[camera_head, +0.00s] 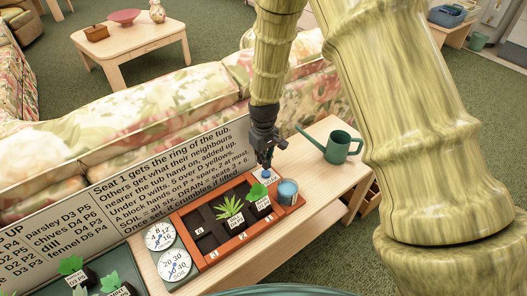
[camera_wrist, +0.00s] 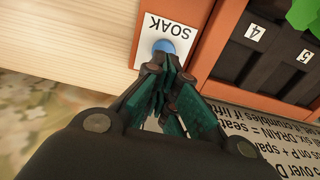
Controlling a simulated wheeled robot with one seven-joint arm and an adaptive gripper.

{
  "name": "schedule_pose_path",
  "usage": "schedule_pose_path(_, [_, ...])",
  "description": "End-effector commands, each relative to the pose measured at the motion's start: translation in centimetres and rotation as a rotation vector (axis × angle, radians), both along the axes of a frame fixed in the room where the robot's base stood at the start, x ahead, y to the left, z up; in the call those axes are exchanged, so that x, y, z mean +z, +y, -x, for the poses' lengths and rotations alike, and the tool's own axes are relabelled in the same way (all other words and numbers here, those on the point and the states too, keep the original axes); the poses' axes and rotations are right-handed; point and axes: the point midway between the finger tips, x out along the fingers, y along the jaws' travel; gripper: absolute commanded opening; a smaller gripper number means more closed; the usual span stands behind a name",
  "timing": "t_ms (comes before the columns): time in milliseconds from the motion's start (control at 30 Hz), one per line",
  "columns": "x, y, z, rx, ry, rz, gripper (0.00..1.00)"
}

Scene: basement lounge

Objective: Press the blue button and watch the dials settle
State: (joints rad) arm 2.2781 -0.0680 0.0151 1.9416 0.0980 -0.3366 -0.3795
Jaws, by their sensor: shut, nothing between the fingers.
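The blue button (camera_wrist: 165,46) sits on a white plate marked SOAK (camera_wrist: 170,28) in the wrist view. In the head view the button (camera_head: 267,175) shows at the back right end of the orange planter tray. My gripper (camera_head: 266,164) points down over it, fingers shut and empty. In the wrist view the fingertips (camera_wrist: 163,68) overlap the near edge of the button; I cannot tell whether they touch it. Two round white dials, an upper one (camera_head: 160,236) and a lower one marked SOIL (camera_head: 174,265), stand left of the tray. Their needles are too small to read surely.
The orange tray (camera_head: 240,240) holds potted plants (camera_head: 231,207) in numbered cells. A green watering can (camera_head: 341,147) stands farther right. A lettered sign (camera_head: 165,165) stands behind, before the flowered sofa (camera_head: 150,105).

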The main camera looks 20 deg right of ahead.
Motion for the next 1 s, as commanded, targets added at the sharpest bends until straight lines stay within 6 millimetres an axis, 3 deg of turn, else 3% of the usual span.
schedule_pose_path(200, [-2.2,0.0,0.0,0.000,0.001,0.000,0.00])
schedule_pose_path(733, [-2.7,0.0,0.0,0.000,0.000,0.000,0.00])
schedule_pose_path(1000, [-4.2,0.0,0.1,-0.001,0.002,0.000,0.00])
